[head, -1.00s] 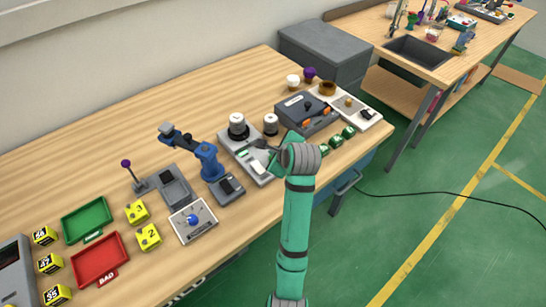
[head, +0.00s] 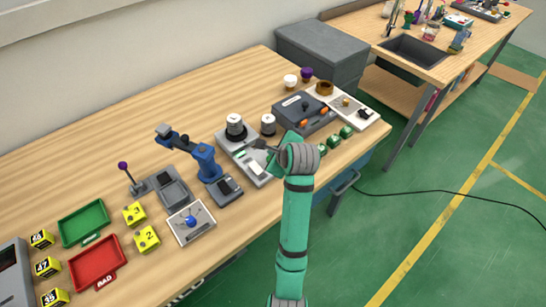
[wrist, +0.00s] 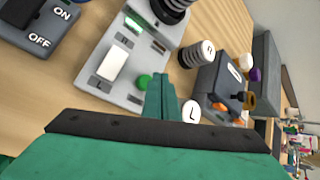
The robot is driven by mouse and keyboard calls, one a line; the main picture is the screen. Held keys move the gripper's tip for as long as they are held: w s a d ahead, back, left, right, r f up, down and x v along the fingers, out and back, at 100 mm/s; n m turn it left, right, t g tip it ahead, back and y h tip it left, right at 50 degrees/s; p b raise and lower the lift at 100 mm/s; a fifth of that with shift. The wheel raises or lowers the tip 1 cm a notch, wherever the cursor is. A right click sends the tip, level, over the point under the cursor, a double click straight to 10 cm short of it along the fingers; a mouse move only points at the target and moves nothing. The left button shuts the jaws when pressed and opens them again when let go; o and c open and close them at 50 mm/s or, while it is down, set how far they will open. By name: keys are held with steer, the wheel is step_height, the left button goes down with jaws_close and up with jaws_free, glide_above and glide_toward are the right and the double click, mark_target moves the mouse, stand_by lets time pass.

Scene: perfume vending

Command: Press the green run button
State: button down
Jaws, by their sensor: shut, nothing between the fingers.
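A light grey control unit (head: 232,148) stands on the wooden table; it also shows in the wrist view (wrist: 124,85). It carries a white panel, a small lit green strip and a round green button (wrist: 144,82) near its lower right edge. My gripper (wrist: 163,78) is shut and empty, with its green fingertips just to the right of the green button in the wrist view. I cannot tell whether they touch it. In the head view my gripper (head: 262,146) is over the unit's right side, and the arm hides the button.
White-and-black cylinders (head: 268,125) stand close by. A dark box with orange parts (head: 303,113) is to the right, with small green blocks (head: 334,141) in front. A blue stand (head: 206,162) and an ON/OFF switch box (wrist: 36,27) are to the left. Free table lies behind.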

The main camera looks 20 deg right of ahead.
steer(key=shift+a, duration=0.35)
steer(key=shift+s+d+f, duration=0.15)
steer(key=shift+f, duration=0.25)
